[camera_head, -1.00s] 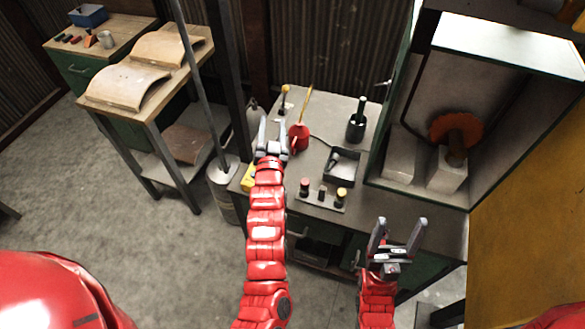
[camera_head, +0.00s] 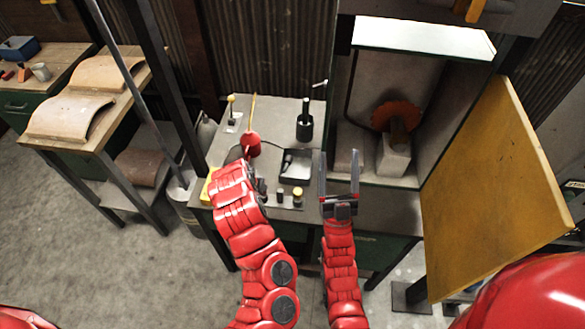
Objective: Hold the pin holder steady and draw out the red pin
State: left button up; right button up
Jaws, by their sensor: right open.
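The pin holder (camera_head: 287,205) is a small grey block near the front edge of the workbench. A dark pin (camera_head: 280,195) and a yellow-topped pin (camera_head: 297,194) show on it. Its left end, where the red pin stood a second ago, is hidden behind my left wrist and gripper. My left gripper (camera_head: 259,183) is at that left end; its fingers are mostly hidden, so I cannot tell if they touch the holder or a pin. My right gripper (camera_head: 340,178) is open and empty, fingers pointing up the picture, to the right of the holder and apart from it.
Behind the holder are a dark tray (camera_head: 296,178), a red can (camera_head: 250,142) with a thin yellow spout and a dark bottle (camera_head: 304,125). A machine cabinet (camera_head: 400,182) with a red wheel stands right, beside a yellow panel (camera_head: 497,185).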

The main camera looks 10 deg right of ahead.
jog(key=w+a+f+n+g+y, duration=0.1)
jog(key=w+a+f+g, duration=0.2)
jog(key=w+f+g, duration=0.4)
jog(key=w+a+f+n+g, duration=0.1)
jog(key=w+a+f+g, duration=0.25)
jog(key=w, duration=0.65)
jog(key=w+a+f+n+g+y, duration=0.1)
jog(key=w+a+f+g, duration=0.1)
jog(key=w+f+g, duration=0.35)
jog(key=n+g+h, duration=0.1)
jog(key=n+g, duration=1.2)
jog(key=n, duration=0.1)
send_over(298, 199)
jog(key=w, duration=0.1)
jog(key=f, duration=1.6)
jog(key=shift+w+d+f, duration=0.1)
jog(key=shift+w+f, duration=0.15)
jog(key=shift+c, duration=0.3)
